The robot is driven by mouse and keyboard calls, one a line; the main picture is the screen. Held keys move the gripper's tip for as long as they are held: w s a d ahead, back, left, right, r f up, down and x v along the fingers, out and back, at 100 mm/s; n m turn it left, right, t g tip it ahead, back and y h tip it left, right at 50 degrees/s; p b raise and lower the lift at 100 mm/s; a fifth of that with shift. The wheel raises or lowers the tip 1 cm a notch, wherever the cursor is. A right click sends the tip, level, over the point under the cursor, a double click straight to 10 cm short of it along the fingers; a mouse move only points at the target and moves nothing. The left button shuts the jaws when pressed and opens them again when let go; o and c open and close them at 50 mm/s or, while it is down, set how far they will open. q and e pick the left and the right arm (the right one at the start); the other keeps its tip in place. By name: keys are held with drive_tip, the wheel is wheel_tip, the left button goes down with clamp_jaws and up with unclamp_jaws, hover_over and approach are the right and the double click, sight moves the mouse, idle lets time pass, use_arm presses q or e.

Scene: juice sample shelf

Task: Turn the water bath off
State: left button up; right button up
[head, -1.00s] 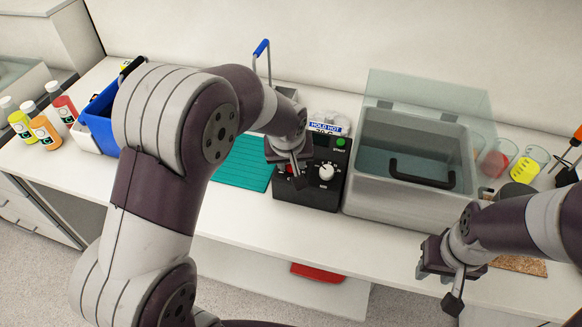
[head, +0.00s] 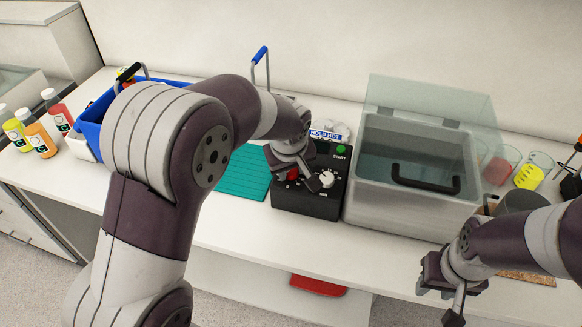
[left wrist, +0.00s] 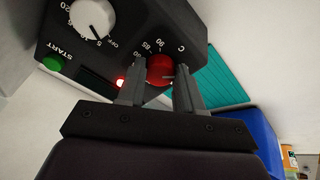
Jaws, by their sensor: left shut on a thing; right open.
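The water bath (head: 405,209) is a grey tank with a raised clear lid and a black handle. A black control box (head: 308,205) stands against its left side. It has a white dial (head: 327,179), a green START button (head: 341,149) and a red knob (head: 293,174). In the left wrist view a small red light (left wrist: 121,82) is lit beside the red knob (left wrist: 160,69). My left gripper (left wrist: 158,78) is shut on the red knob, one finger on each side. My right gripper (head: 438,300) is open and empty, in front of the bench edge.
A teal mat (head: 245,172) lies left of the box. A blue bin (head: 92,118) and several juice bottles (head: 38,139) stand further left. Beakers (head: 530,172) stand right of the bath. A HOLD HOT sign (head: 326,134) is behind the box.

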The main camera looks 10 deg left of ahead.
use_arm(q)
drive_tip(key=o, duration=1)
drive_tip(key=shift+o, duration=0.2)
drive_tip(key=v, duration=1.2)
drive_tip(key=shift+r, duration=0.35)
